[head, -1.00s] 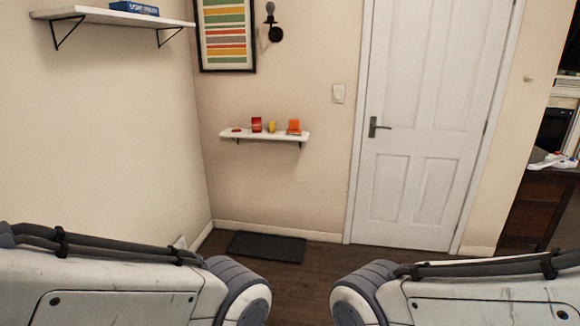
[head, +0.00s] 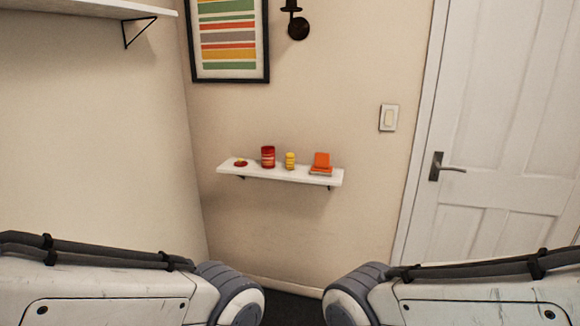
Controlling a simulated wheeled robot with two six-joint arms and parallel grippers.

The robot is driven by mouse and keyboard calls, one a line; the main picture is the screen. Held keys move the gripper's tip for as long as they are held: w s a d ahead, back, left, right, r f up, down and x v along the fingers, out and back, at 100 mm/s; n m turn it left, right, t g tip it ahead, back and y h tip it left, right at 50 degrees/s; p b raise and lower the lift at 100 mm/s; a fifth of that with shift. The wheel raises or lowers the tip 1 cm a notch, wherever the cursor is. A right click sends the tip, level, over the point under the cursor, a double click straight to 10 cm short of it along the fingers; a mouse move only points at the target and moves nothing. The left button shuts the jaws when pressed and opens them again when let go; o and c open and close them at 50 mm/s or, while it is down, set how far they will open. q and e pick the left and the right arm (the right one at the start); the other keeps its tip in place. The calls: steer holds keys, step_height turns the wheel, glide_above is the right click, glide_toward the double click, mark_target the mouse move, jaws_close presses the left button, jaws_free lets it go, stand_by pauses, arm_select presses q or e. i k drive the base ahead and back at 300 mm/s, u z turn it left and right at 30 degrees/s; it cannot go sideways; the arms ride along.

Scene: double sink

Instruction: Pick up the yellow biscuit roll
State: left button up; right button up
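The yellow biscuit roll (head: 290,161) stands upright on a small white wall shelf (head: 255,175), small in the head view. It is between a red can-like item (head: 268,157) on its left and an orange item (head: 321,161) on its right, with small gaps. Only upper links of my two arms show, at the bottom left and bottom right. Both my grippers are out of view, and nothing touches the roll.
A small red item (head: 240,163) lies at the shelf's left end. A higher shelf (head: 100,8) is on the left wall. A white door (head: 505,130) with a dark handle is on the right. A dark mat (head: 285,306) partly shows below.

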mark_target(289, 156)
steer(key=u, duration=0.1)
steer(key=i, duration=2.75)
steer(key=z, duration=0.2)
